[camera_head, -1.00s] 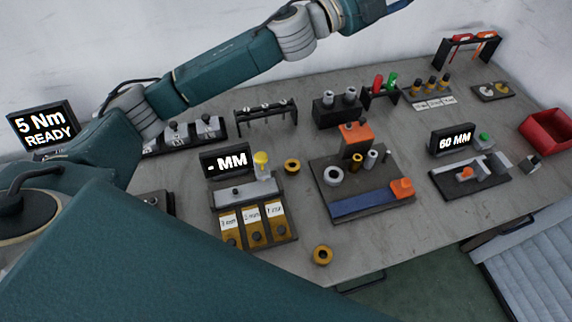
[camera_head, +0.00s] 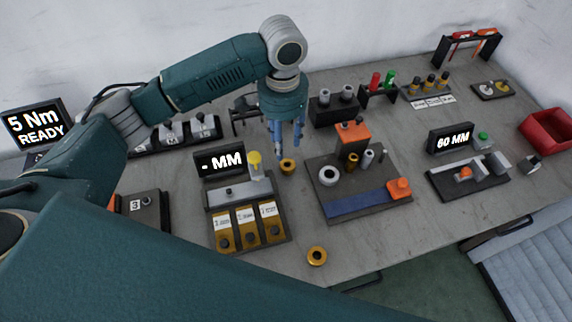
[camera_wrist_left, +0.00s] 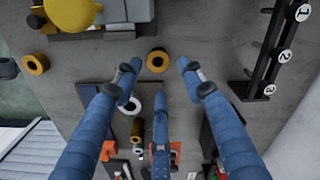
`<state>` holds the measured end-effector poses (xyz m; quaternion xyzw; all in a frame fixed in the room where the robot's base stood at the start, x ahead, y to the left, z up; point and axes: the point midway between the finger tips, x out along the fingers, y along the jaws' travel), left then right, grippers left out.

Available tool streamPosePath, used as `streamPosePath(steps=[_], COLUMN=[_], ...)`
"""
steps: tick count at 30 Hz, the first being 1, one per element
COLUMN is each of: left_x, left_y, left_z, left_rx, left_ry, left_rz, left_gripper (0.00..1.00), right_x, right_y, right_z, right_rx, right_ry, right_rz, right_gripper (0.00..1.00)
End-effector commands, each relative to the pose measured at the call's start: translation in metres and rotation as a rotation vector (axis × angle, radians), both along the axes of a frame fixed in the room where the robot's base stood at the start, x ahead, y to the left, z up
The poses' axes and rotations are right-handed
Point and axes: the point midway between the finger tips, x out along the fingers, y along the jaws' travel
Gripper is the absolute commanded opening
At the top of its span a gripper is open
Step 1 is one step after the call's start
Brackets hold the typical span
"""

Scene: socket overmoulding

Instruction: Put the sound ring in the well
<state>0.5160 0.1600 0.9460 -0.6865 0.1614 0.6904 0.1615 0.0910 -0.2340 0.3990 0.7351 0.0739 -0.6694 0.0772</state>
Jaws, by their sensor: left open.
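Two brass-coloured rings lie on the bench. One ring (camera_head: 288,166) is right under my left gripper (camera_head: 289,146); the other ring (camera_head: 317,256) lies near the front edge. I cannot tell which is the sound one. My left gripper points down, its fingers spread and empty. In the left wrist view the near ring (camera_wrist_left: 157,61) shows between and beyond the two outer fingertips, apart from them; the other ring (camera_wrist_left: 36,64) is off left. A dark fixture (camera_head: 370,203) with an orange block and a pale round collar (camera_head: 329,175) stands right of the gripper. I cannot identify the well for sure. My right gripper is not in view.
A gauge station with a blank "- MM" display (camera_head: 219,162) and a yellow-topped post (camera_head: 254,163) stands close left of the gripper. A dark rack (camera_head: 245,110) is behind it. A "60 MM" station (camera_head: 450,138) and red bin (camera_head: 548,130) are right. Bare bench surrounds the front ring.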

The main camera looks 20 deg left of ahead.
Motion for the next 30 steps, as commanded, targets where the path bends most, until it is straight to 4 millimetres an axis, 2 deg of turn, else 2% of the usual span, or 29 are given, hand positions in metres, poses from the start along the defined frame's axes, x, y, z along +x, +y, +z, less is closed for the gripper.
streamPosePath(steps=[4, 13, 21, 30], left_x=[0.0, 0.001, 0.002, 0.003], left_y=[0.0, -0.001, -0.004, -0.004], left_z=[-0.025, -0.051, -0.088, -0.093], left_rx=[0.0, 0.0, -0.001, -0.001], left_ry=[0.001, -0.001, -0.004, -0.006], left_rz=[0.001, -0.001, -0.002, -0.003], left_gripper=[0.41, 0.41, 0.41, 0.39], right_x=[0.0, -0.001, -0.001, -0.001], right_y=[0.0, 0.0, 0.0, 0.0], right_z=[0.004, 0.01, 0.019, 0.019], right_rx=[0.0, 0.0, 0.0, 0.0], right_ry=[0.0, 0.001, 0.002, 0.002], right_rz=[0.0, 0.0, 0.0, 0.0], right_gripper=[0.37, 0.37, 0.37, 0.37])
